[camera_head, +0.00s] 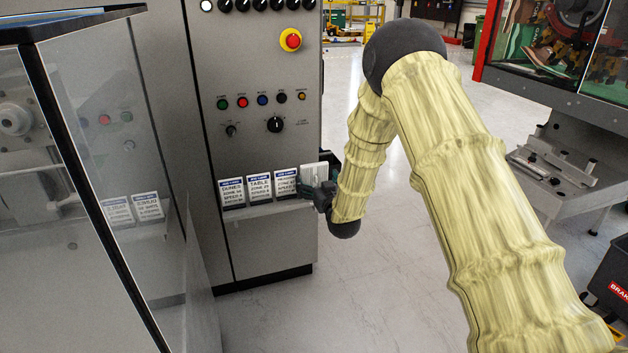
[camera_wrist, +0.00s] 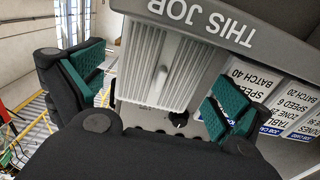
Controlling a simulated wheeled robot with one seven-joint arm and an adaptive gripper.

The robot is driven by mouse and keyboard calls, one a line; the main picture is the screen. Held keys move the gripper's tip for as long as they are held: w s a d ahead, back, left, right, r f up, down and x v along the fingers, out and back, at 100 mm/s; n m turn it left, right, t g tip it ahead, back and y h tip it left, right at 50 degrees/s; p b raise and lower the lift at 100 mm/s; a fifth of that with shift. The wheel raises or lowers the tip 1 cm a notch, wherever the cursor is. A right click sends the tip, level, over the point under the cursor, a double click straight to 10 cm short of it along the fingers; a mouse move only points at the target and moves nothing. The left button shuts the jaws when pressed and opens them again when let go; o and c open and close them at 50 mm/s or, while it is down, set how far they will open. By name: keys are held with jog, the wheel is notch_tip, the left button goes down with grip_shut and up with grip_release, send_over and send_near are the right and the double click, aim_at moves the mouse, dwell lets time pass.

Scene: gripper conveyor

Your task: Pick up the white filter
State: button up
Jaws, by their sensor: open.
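The white filter (camera_wrist: 143,62), a pale ribbed block with a raised handle in its middle, stands behind a grey ledge marked "THIS JOB" in the wrist view. In the head view the filter (camera_head: 313,173) shows at the right end of a row of cards on the cabinet front, partly behind my gripper (camera_head: 325,192). My gripper is open. In the wrist view, its green-padded fingers (camera_wrist: 157,90) lie on either side of the filter, with visible gaps. I cannot tell how far the fingertips are from it in depth.
Several white job cards (camera_head: 259,188) stand in the ledge (camera_head: 270,213) left of the filter; they also show in the wrist view (camera_wrist: 285,104). A control panel with buttons and a red stop knob (camera_head: 290,40) is above. A glass-sided enclosure (camera_head: 100,120) stands left.

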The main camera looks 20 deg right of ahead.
aim_at(315, 166)
jog(key=shift+c, duration=0.2)
jog(key=c, duration=1.8)
jog(key=shift+r, duration=0.1)
jog(key=shift+c, duration=1.2)
jog(key=shift+r, duration=0.3)
grip_shut()
notch_tip(315, 166, up, 3)
jog(key=shift+s+r+p, duration=0.1)
jog(key=shift+r+p, duration=0.1)
jog(key=shift+p, duration=0.7)
jog(key=s+d+p, duration=0.3)
jog(key=s, duration=1.3)
jog(key=s+a+f, duration=0.5)
jog(key=a+f, duration=0.8)
jog(key=f, duration=0.1)
jog(key=s+r+p, duration=0.3)
jog(key=r+p, duration=1)
jog(key=r, duration=0.1)
jog(key=s+r+p, duration=0.3)
jog(key=r+p, duration=1)
jog(key=r, duration=0.2)
jog(key=shift+s+d+r+h, duration=0.15)
jog(key=shift+d+r+h, duration=0.05)
jog(key=shift+d+h, duration=0.15)
